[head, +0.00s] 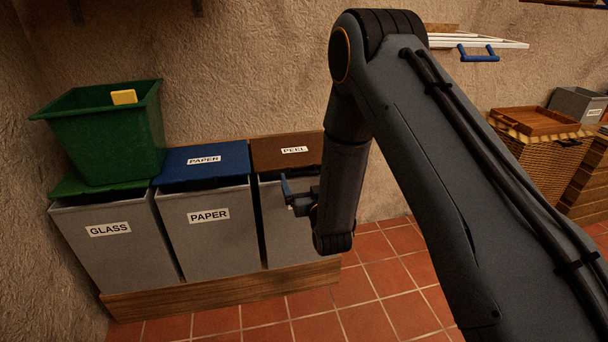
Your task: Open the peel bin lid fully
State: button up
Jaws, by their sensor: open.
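The peel bin (275,221) is a grey bin at the right end of a row of bins. Its brown lid (287,151), labelled PEEL, lies down over the top and looks closed. My gripper (286,187) is at the front of this bin, a little below the lid's front edge, with a blue fingertip showing. It is open and nothing shows between its fingers. Whether it touches the bin or lid I cannot tell. My arm hides the right part of the bin's front and the lid's front right corner.
The paper bin (208,227) with a blue lid stands just left. The glass bin (115,246) has a green crate (104,137) on its lid. A wooden plinth (220,291) runs beneath.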

aim_at(305, 173)
jog(key=shift+x, duration=1.75)
